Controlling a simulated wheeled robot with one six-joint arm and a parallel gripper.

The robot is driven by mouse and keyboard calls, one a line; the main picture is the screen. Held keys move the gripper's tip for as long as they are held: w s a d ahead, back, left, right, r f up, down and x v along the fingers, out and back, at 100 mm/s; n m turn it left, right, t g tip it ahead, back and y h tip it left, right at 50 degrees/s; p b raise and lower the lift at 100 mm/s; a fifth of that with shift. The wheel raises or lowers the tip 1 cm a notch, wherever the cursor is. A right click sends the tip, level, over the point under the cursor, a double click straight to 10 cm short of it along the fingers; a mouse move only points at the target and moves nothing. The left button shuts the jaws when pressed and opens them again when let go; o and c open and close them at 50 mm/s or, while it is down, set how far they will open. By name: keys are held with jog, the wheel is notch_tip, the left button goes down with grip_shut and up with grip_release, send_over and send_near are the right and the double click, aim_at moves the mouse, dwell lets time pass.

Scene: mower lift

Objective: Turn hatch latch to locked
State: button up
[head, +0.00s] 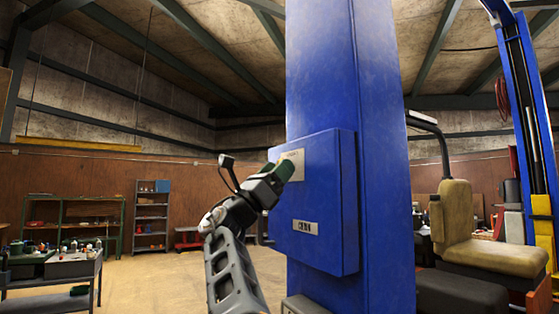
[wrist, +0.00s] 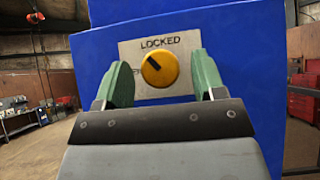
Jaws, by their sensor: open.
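The hatch latch is a round yellow knob (wrist: 165,76) on a pale plate (wrist: 186,49), centred in the wrist view. Its black mark points up and to the left. The word LOCKED stands above the knob; lettering at the plate's left is mostly hidden behind a finger. My gripper (wrist: 160,78) is open, with one green finger on each side of the knob and a gap to it on both sides. In the head view my gripper (head: 285,171) is at the plate (head: 296,158) on the blue hatch box (head: 330,235), and the knob is hidden there.
The box is fixed to a tall blue column (head: 335,70). A smaller label (head: 305,227) sits lower on its face. A yellow-tan seat (head: 490,240) stands at right. A workbench (head: 60,265) and shelves (head: 151,220) stand at left, with open floor between them and the column.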

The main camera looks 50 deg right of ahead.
jog(key=shift+s+d+r, duration=0.15)
jog(key=shift+d+r, duration=0.25)
jog(key=c, duration=0.9)
jog(key=shift+m, duration=0.3)
jog(key=shift+m+g+p, duration=0.3)
jog(key=shift+g+p, duration=0.05)
jog(key=shift+g, duration=0.05)
jog(key=m+g+y+p, duration=0.1)
jog(key=m+g+y, duration=0.1)
jog(key=m+g, duration=0.1)
jog(key=m+g+y+p, duration=0.1)
jog(key=m+g+y, duration=0.1)
jog(key=m+g, duration=0.1)
jog(key=shift+r+m+p, duration=0.2)
jog(key=shift+m+p, duration=0.15)
jog(key=shift+m, duration=0.55)
jog(key=shift+f+m+g+y+p, duration=0.1)
jog(key=shift+m+g+y+p, duration=0.75)
jog(key=shift+m+y, duration=0.6)
jog(key=shift+f+m+g+y+p, duration=0.1)
jog(key=shift+m+g+y+p, duration=0.8)
jog(key=shift+m, duration=0.95)
jog(key=shift+y, duration=0.35)
